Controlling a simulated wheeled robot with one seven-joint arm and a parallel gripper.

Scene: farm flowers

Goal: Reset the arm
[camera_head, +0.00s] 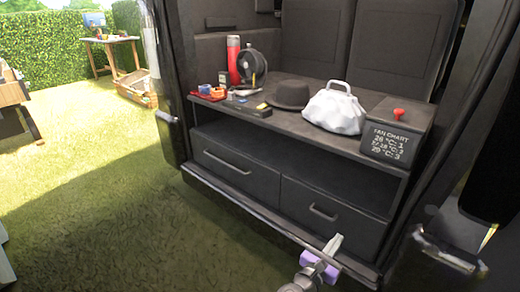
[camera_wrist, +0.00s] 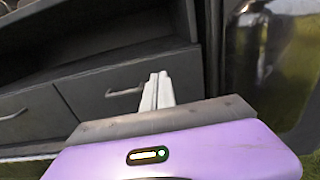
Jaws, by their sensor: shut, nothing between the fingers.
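My gripper (camera_head: 334,243) is low at the bottom of the head view, in front of the right drawer of a dark cabinet built into a vehicle. Its purple part shows just below the fingers. In the wrist view my gripper (camera_wrist: 157,92) has its two pale fingers together, with nothing between them. Behind the fingers is the right drawer (camera_wrist: 110,88), which is closed, with its handle just left of the fingertips. I cannot tell whether the fingers touch the cabinet.
The cabinet top (camera_head: 285,118) holds a red flask (camera_head: 233,60), a dark hat (camera_head: 290,94), a white bag (camera_head: 335,108) and a fan-chart box (camera_head: 393,140) with a red knob. The left drawer (camera_head: 232,165) is closed. Open grass (camera_head: 90,220) lies left. A wooden table (camera_head: 110,40) stands far back.

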